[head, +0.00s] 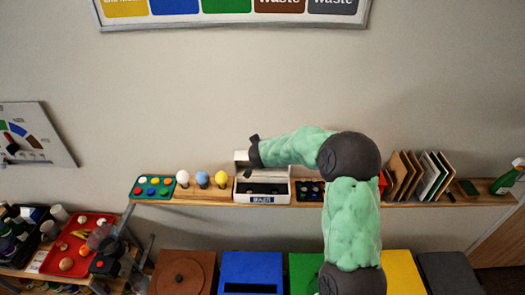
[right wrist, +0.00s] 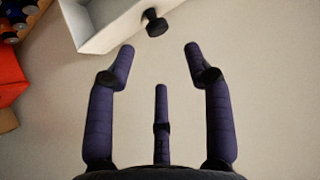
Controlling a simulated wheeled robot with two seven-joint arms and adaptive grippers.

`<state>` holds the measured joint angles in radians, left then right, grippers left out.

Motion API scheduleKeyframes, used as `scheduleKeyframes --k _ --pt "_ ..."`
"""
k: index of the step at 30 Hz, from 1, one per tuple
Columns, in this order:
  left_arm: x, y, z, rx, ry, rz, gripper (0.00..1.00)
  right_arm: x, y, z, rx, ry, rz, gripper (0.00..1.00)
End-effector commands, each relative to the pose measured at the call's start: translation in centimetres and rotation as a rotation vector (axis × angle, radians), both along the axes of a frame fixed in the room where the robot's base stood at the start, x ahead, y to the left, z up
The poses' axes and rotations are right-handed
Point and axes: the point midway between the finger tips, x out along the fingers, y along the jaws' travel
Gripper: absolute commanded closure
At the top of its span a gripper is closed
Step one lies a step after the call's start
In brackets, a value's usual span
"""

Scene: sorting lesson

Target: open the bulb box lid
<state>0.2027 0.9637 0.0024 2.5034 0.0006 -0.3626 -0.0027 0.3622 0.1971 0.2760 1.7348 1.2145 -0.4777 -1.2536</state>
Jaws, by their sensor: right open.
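The white bulb box (head: 247,196) stands on the wall shelf, with a dark label on its front. Dark shapes show inside its top, and a white panel rises at its back left, partly hidden by my gripper; it looks like the raised lid. My right gripper (head: 254,152) is above the box, near that panel. In the right wrist view my right gripper (right wrist: 160,60) is open and empty. A black knob (right wrist: 156,22) lies ahead of the fingertips, apart from them, beside a white box-like edge (right wrist: 105,36). My left gripper is not in view.
On the shelf (head: 222,197), a tray of coloured buttons (head: 153,187) and three bulbs (head: 202,179) stand left of the box. A dark tray (head: 310,190) and upright boards (head: 420,176) stand to the right. Coloured bins (head: 251,268) are below.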

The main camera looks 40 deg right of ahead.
Motion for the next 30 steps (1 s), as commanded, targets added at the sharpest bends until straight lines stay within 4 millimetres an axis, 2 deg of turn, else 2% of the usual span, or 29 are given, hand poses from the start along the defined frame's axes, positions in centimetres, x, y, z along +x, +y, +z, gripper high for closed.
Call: scheduleKeyframes --k 5,11,27,30 --pt "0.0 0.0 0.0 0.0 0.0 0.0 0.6 -1.5 1.2 1.8 -0.001 -0.003 0.001 0.48" --pt "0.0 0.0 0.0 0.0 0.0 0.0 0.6 -2.3 1.8 2.4 -0.002 -0.002 -0.001 0.48" --pt "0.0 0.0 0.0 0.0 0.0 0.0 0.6 -2.3 1.8 2.4 -0.002 -0.001 -0.001 0.48" --pt "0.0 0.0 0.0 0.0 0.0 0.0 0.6 -2.3 2.3 1.5 0.003 0.009 0.009 0.48"
